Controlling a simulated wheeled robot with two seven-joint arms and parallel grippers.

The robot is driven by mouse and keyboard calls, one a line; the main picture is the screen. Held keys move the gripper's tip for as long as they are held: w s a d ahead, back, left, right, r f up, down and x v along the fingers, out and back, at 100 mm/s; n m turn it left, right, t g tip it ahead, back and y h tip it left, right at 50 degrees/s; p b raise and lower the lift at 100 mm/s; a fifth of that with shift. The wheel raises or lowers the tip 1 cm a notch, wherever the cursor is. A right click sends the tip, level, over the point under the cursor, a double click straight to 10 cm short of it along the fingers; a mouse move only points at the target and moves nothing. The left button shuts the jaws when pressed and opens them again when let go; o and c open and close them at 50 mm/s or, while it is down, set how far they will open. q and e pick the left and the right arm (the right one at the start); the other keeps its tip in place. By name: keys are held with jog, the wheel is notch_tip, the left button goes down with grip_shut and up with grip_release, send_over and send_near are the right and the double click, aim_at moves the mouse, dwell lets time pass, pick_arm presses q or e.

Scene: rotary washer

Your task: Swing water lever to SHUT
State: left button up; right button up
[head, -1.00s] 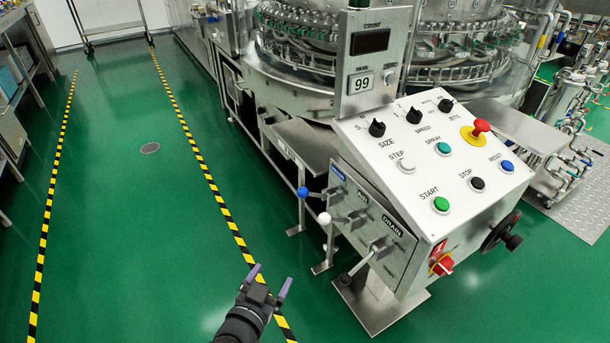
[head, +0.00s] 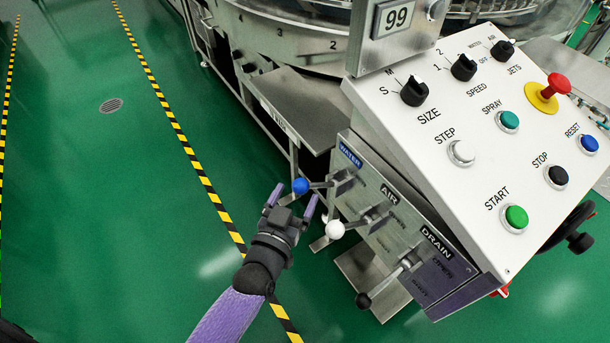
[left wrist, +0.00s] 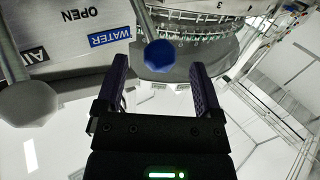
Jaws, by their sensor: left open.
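The water lever has a blue ball knob (head: 300,186) on a metal rod that sticks out from the valve panel (head: 385,215), under the blue WATER label (head: 350,155). My left gripper (head: 291,202) is open and empty, close to the blue knob. In the left wrist view the blue knob (left wrist: 159,55) shows just beyond and between the open fingertips (left wrist: 160,72). I cannot tell whether the knob touches a finger. An OPEN marking (left wrist: 80,14) shows beside the WATER label in the left wrist view. My right gripper is not in view.
The white AIR knob (head: 335,229) is just right of my left gripper, and the black DRAIN knob (head: 364,300) is lower right. The sloped button console (head: 480,130) stands above the panel. Green floor to the left is clear.

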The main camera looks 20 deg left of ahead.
aim_at(304, 180)
pick_arm(q)
jog(key=w, duration=0.2)
jog(key=w+b, duration=0.1)
jog(key=w, duration=0.1)
jog(key=shift+w+d+f, duration=0.1)
jog(key=shift+w+f, duration=0.05)
jog(key=shift+f, duration=0.05)
jog(key=shift+w+r+b, duration=0.15)
jog(key=shift+w+b, duration=0.15)
jog(key=shift+w, duration=0.05)
jog(key=shift+c, duration=0.8)
jog(key=c, duration=1)
